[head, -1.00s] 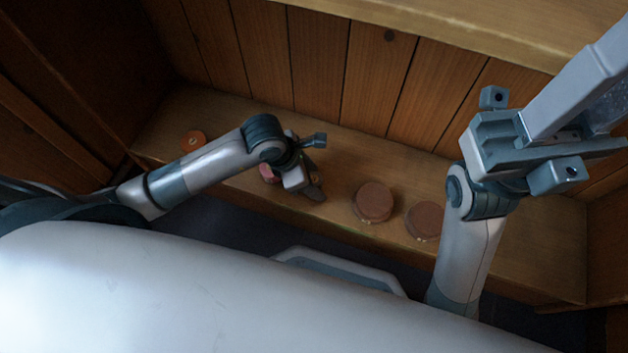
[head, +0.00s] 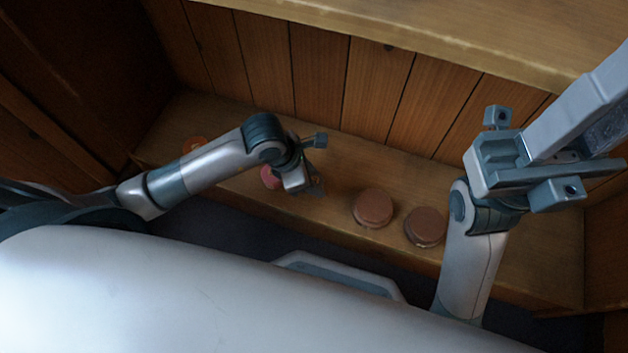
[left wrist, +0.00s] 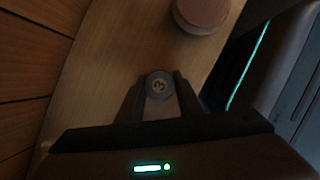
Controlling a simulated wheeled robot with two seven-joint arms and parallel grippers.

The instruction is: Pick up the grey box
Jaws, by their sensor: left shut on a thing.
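I see no grey box that I can make out in either view. My left gripper (head: 316,184) reaches over the shelf and is shut on a small round-topped spool (left wrist: 158,86). In the head view the held spool is mostly hidden by the gripper. My right gripper (head: 590,135) is raised at the right, close to the camera, its long fingers apart and nothing visible between them.
Two brown round spools (head: 373,208) (head: 425,227) stand on the wooden shelf (head: 340,170) right of the left gripper. A pink spool (head: 270,177) is partly hidden behind that gripper, and an orange one (head: 194,145) lies farther left. A plank wall and an upper shelf (head: 450,30) close in the back.

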